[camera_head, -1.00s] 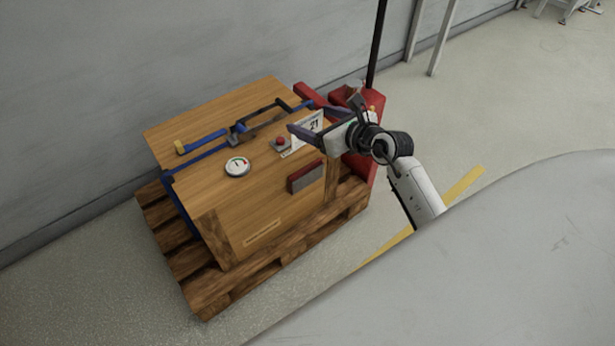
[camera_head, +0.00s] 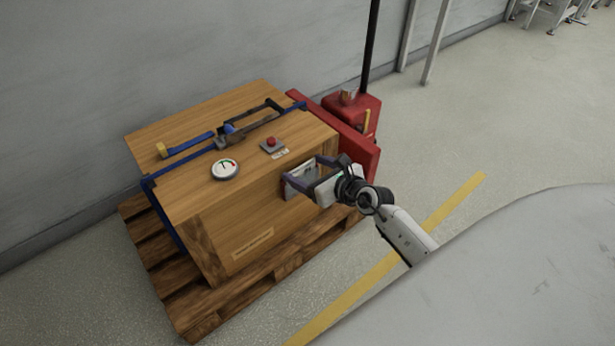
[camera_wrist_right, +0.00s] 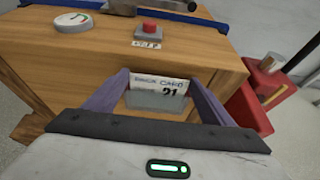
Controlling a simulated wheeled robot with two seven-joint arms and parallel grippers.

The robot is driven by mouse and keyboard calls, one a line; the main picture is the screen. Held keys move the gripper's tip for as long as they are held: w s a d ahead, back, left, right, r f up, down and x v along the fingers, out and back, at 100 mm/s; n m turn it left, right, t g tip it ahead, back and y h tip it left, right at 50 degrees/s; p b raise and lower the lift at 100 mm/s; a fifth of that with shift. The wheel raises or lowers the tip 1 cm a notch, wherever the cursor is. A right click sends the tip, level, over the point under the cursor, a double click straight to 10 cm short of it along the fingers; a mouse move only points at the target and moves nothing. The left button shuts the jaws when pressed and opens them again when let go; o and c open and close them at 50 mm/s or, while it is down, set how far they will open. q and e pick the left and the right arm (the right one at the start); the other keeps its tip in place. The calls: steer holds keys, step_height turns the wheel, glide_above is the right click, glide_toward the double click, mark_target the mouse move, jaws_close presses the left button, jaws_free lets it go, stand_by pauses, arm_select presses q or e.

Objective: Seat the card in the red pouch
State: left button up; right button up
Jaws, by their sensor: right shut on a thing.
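My right gripper (camera_head: 303,174) is shut on the white card (camera_wrist_right: 160,84), with one finger at each side edge. It is at the front face of the wooden crate, over the red pouch (camera_head: 284,188). In the right wrist view the card stands upright with its print and the number 21 showing. The pouch's grey front panel (camera_wrist_right: 155,101) covers the card's lower part, so the card looks partly inside the pouch. How deep it sits is hidden. The gripper covers most of the pouch in the head view. My left gripper is not in view.
The crate (camera_head: 190,200) rests on a wooden pallet (camera_head: 200,310). A red pallet jack (camera_head: 350,115) stands at the right.

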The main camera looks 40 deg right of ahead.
steer(key=shift+f, duration=0.4)
steer(key=shift+r, duration=0.1)
steer(key=o, duration=1.3)
steer(key=shift+f, duration=0.2)
steer(key=shift+c, duration=0.2)
steer(key=shift+r, duration=0.1)
